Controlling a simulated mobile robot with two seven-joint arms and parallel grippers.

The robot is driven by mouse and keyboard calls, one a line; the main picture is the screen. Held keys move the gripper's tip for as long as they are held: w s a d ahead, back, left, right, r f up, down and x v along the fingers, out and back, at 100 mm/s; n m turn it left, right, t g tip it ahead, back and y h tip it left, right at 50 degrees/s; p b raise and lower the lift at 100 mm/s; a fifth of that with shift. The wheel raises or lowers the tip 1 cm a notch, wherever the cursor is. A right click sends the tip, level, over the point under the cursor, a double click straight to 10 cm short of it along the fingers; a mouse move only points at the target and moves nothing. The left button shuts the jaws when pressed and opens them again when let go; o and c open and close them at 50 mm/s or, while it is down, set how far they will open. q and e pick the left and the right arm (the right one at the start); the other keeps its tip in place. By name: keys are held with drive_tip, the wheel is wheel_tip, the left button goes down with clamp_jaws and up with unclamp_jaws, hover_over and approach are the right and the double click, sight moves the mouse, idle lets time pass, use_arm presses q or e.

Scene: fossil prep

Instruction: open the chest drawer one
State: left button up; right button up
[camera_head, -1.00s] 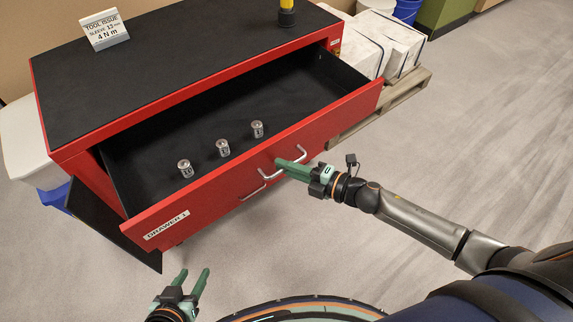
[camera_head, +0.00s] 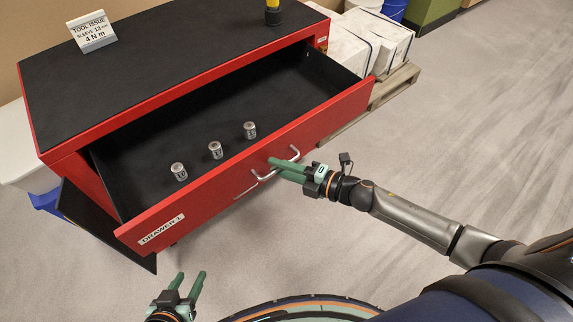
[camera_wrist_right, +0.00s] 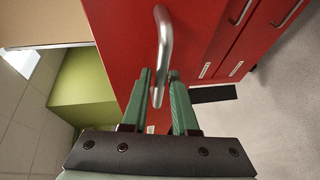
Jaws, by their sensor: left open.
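The red chest (camera_head: 75,135) has a black top, and its top drawer (camera_head: 120,185), labelled "DRAWER 1" (camera_head: 161,229), stands far out. Three small silver cylinders lie inside: left (camera_head: 179,171), middle (camera_head: 215,150) and right (camera_head: 249,129). My right gripper (camera_head: 272,166) is at the drawer's silver handle (camera_head: 295,154). In the right wrist view the handle (camera_wrist_right: 163,45) runs between its green fingers (camera_wrist_right: 161,88), which stand apart with a gap visible beside the bar. My left gripper (camera_head: 191,277) is open and empty, low in front of the drawer.
A "TOOL ISSUE" sign (camera_head: 92,32) and a black-and-yellow object (camera_head: 273,12) stand on the chest top. White wrapped blocks (camera_head: 348,48) sit on a pallet (camera_head: 392,85) at the right. A white and blue bin is at the left. Floor at right is clear.

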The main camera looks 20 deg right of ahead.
use_arm(q)
drive_tip(key=shift+r+p, duration=0.3)
drive_tip(key=shift+p, duration=0.15)
use_arm(e)
drive_tip(key=v, duration=1.2)
drive_tip(key=shift+s+r, duration=0.15)
drive_tip(key=shift+r, duration=0.05)
drive_tip(key=shift+d, duration=0.1)
